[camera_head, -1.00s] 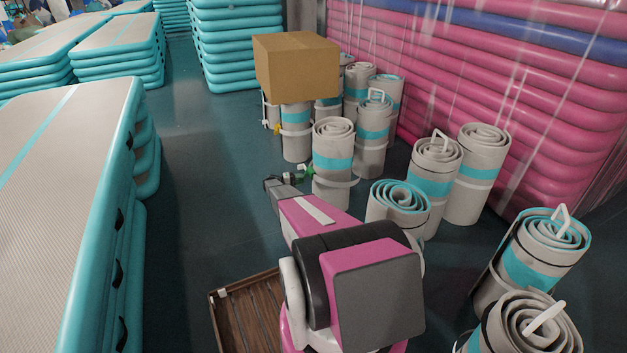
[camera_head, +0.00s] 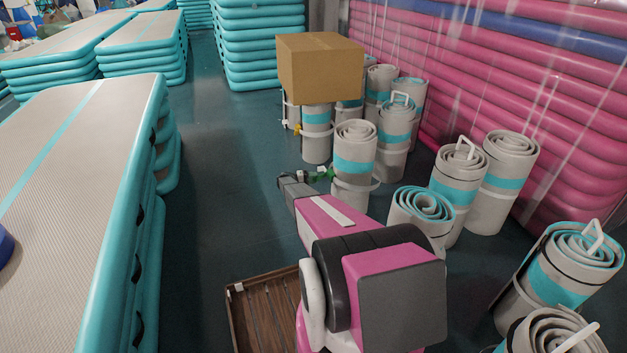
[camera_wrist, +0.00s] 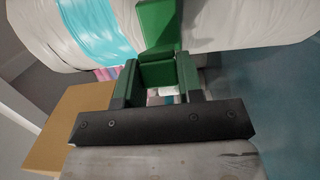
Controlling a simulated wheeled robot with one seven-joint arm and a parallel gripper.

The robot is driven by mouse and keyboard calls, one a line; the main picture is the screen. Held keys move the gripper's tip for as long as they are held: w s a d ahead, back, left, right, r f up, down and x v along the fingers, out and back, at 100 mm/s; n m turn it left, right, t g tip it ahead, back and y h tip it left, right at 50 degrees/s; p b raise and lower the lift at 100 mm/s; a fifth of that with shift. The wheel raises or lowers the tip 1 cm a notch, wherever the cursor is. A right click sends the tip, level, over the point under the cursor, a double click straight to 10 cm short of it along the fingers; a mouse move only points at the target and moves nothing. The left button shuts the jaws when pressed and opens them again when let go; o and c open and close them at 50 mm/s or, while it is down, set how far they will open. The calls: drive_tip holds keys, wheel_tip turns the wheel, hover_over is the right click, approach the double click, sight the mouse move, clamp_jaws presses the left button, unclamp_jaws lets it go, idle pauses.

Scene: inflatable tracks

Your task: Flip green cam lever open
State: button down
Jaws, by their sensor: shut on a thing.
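The green cam lever (camera_head: 319,174) is at the left side of a rolled grey mat (camera_head: 355,155) with a teal band, in the head view. In the wrist view, the green lever (camera_wrist: 160,28) lies against the pale roll and reaches down between my gripper's fingers. My gripper (camera_wrist: 157,76) has green fingers on a dark bar and is shut on the lever. In the head view, my gripper (camera_head: 307,175) is beside the roll, partly hidden by my wrist. The lever's exact angle and hinge are hard to make out.
A cardboard box (camera_head: 320,68) sits on rolls behind. A yellow lever (camera_head: 297,128) shows on a roll behind. Other rolls, including a short one (camera_head: 422,207), stand to the right. Stacked teal mats (camera_head: 95,150) line the left, with clear floor (camera_head: 225,170) between.

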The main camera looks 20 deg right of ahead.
drive_tip(key=shift+w+d, duration=0.2)
drive_tip(key=c, duration=0.8)
unclamp_jaws()
drive_tip(key=shift+o, duration=0.2)
drive_tip(key=shift+s+a, duration=0.1)
drive_tip(key=w+a, duration=0.2)
drive_tip(key=a, duration=0.8)
drive_tip(key=shift+a, duration=0.2)
drive_tip(key=s+a+r+t+y, duration=0.1)
drive_tip(key=s+a+r+y, duration=0.5)
drive_tip(key=s, duration=1.1)
drive_tip(key=s+a+r+n+t+y, duration=0.1)
drive_tip(key=s+a+r+y, duration=0.4)
drive_tip(key=s+r, duration=0.9)
drive_tip(key=s+a+r+n+t+y, duration=0.1)
drive_tip(key=s+a+r+y, duration=0.5)
drive_tip(key=s, duration=1.5)
drive_tip(key=a+r, duration=0.4)
drive_tip(key=shift+s+a+r+t+y, duration=0.2)
drive_tip(key=shift+t+y, duration=0.1)
